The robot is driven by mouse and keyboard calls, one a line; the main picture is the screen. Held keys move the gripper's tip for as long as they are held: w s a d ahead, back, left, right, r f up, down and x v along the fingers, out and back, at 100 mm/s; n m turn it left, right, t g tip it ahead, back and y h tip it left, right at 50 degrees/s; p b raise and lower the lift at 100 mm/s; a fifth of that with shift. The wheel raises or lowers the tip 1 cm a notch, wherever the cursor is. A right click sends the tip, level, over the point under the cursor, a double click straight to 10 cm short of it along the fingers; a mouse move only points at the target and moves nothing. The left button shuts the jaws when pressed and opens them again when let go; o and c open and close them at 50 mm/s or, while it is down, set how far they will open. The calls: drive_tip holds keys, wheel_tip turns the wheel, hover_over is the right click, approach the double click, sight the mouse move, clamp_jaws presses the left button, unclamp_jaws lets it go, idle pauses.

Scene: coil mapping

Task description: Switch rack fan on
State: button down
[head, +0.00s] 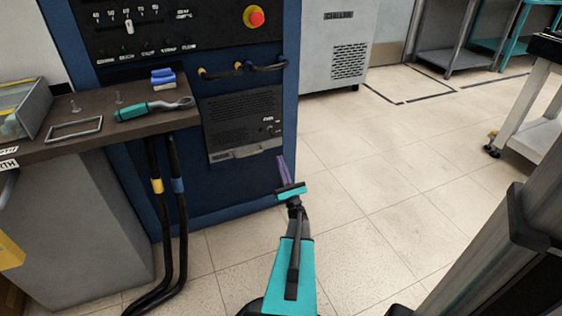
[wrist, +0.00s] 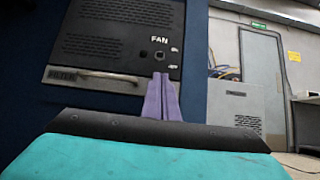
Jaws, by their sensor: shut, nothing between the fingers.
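The dark fan panel (head: 235,115) sits low on the front of the blue rack. In the wrist view the panel (wrist: 105,30) carries the word FAN, and just below it is a small square switch (wrist: 160,56). A small round dark part lies left of the switch. Two small pale marks are to the right; I cannot read them or tell the switch position. My gripper (head: 281,158) has its purple fingers closed together and empty, just below the panel's lower right corner in the head view. In the wrist view the fingertips (wrist: 162,75) appear right below the switch; contact is not clear.
A FILTER drawer handle (wrist: 110,76) runs along the panel's lower edge. A shelf (head: 60,145) at left holds a teal-handled tool (head: 150,109) and a blue block (head: 163,77). Black hoses (head: 178,200) hang below it. A red button (head: 256,17) is above.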

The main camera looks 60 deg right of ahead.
sight(272, 132)
drive_tip(key=shift+b+x, duration=1.15)
drive_tip(key=shift+x, duration=3.3)
